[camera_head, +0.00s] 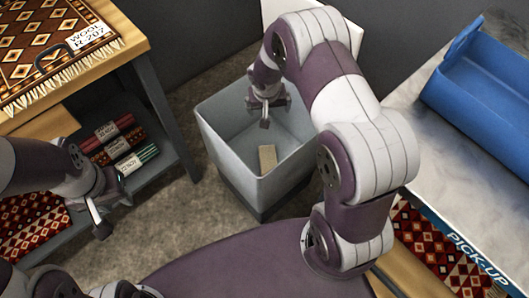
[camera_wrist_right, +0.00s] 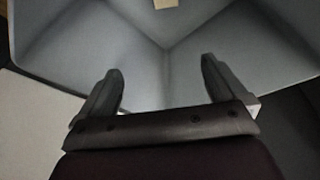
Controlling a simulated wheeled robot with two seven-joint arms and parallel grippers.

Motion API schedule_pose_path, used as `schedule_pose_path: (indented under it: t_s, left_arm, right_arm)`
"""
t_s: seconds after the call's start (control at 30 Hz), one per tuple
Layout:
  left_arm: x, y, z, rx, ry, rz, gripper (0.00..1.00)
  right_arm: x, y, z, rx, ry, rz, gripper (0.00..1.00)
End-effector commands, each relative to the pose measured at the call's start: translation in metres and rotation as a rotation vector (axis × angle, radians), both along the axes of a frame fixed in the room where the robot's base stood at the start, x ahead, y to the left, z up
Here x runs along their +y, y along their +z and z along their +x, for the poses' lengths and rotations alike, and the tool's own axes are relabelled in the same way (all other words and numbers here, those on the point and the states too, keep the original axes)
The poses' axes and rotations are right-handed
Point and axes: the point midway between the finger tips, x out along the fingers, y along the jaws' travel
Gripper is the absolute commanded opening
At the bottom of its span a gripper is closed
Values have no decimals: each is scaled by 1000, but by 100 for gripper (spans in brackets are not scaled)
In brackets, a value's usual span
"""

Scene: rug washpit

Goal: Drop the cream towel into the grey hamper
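The grey hamper (camera_head: 228,137) stands on the floor in the middle of the head view, open at the top. A small cream folded towel (camera_head: 267,158) lies inside it, at the bottom. The towel also shows partly at the top edge of the right wrist view (camera_wrist_right: 165,3). My right gripper (camera_head: 265,121) is over the hamper's opening, pointing down. In the right wrist view (camera_wrist_right: 160,85) its two fingers are apart with nothing between them. My left gripper (camera_head: 98,222) is at the left, empty, near the shelf; its finger spacing is unclear.
A wooden table (camera_head: 125,30) with a patterned rug (camera_head: 40,45) stands at the upper left, rolled rugs (camera_head: 108,133) on the shelf below. A blue bin (camera_head: 485,85) sits on a grey counter (camera_head: 400,95) at the right. Carpeted floor is clear left of the hamper.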

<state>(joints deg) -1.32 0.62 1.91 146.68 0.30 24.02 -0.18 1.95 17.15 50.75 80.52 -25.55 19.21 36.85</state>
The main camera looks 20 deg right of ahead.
Motion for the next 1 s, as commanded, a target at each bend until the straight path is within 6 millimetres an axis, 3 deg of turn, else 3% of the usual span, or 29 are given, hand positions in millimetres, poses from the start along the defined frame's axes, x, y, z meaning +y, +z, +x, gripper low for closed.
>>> schedule_pose_path:
  t_s: [0.17, 0.4, 0.6, 1.0]
  left_arm:
    - [0, 6, 0, 0, 0, 0, 38]
    - [0, 32, 0, 0, 0, 0, 38]
    - [0, 44, 0, 0, 0, 0, 38]
    - [0, 45, 0, 0, 0, 0, 38]
  right_arm:
    - [1, 11, -1, -2, 0, -1, 98]
    - [11, 74, -15, -4, 2, 0, 98]
    - [17, 112, -26, -2, 0, 0, 98]
    - [19, 122, -30, 1, 0, 0, 98]
